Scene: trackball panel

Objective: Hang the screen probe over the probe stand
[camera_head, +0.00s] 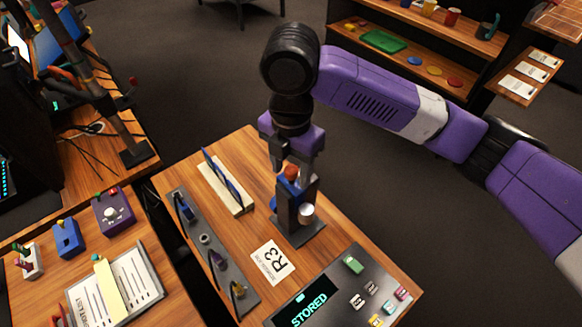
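A dark upright stand (299,234) with a square base, probably the probe stand, stands on the wooden table right of the middle. A small piece with a red-orange top (291,172) and a blue part (285,187) is at the stand's top, probably the screen probe. Whether it hangs there or only touches is too small to tell. My gripper (292,166) points down just over the stand. Its fingers look apart, either side of the red-orange top. A white ball (306,211) shows low at the stand's front right.
Left of the stand are a pale rack with blue plates (228,188) and a grey strip (208,245) with several small fittings. A white R3 card (271,262) lies in front. A dark panel (338,298) reads STORED. A notebook (120,287) lies on the left table.

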